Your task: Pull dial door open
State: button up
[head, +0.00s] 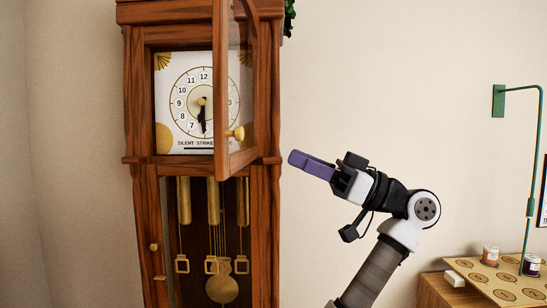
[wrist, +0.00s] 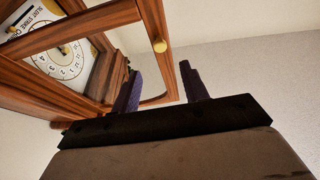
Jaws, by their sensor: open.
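The dial door (head: 221,90) is a wooden frame with a glass pane, hinged on the right of the clock's upper case. It stands swung well out from the dial (head: 180,90), toward the camera. Its brass knob (head: 237,132) is on the outer face, near the free edge. My gripper (head: 308,165) is to the right of the door and a little below the knob, apart from it. In the wrist view my gripper (wrist: 160,88) has its two purple fingers spread with nothing between them. The knob (wrist: 160,45) and door frame (wrist: 100,20) show beyond the fingers.
The tall wooden clock (head: 268,230) stands against the wall, with pendulum and weights in its lower case. A wooden cabinet (head: 432,290) with a board and small jars is at the lower right. A green bracket (head: 498,100) is on the right wall. The wall between is bare.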

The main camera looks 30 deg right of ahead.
jog(key=shift+v, duration=1.6)
